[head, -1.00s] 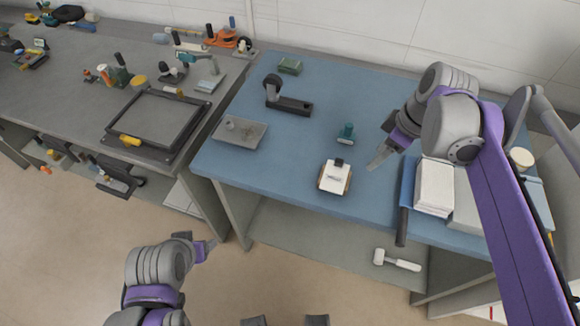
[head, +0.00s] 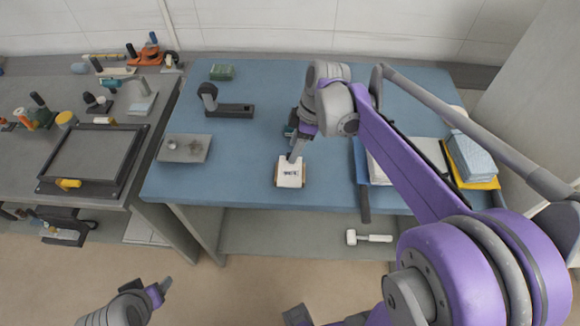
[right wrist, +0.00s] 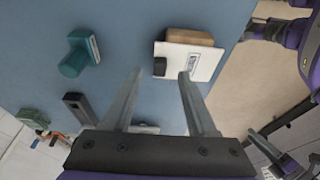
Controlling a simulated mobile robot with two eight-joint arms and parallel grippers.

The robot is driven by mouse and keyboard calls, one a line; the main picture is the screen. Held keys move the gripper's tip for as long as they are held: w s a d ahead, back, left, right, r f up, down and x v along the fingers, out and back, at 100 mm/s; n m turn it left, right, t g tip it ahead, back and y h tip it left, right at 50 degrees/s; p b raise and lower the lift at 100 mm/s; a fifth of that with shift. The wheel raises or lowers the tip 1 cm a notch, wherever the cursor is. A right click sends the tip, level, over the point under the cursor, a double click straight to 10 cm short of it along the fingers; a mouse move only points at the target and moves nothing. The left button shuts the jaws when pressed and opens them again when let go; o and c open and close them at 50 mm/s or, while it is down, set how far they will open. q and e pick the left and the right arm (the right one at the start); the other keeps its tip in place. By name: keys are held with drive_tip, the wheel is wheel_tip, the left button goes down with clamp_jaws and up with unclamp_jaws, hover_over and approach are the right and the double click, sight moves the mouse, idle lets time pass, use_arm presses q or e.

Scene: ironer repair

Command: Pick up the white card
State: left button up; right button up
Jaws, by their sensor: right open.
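The white card (head: 290,174), with small dark print, lies on a brown block near the front edge of the blue table. It also shows in the right wrist view (right wrist: 203,58), with the brown block (right wrist: 190,37) and a small black piece (right wrist: 160,66) at it. My right gripper (head: 294,156) is open, its fingertips over the card's back edge in the head view. In the right wrist view its fingers (right wrist: 161,73) are apart with nothing between them; I cannot tell whether one touches the card. My left gripper (head: 160,290) is low at the left, away from the table.
A teal-handled tool (right wrist: 78,55) stands near the card, mostly hidden by my right gripper in the head view. A grey tray (head: 184,148), a black stand (head: 228,108) and a green block (head: 222,72) are farther left. Stacked papers (head: 377,170) lie right of the card.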

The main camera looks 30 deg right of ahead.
drive_tip(key=shift+x, duration=1.15)
clamp_jaws()
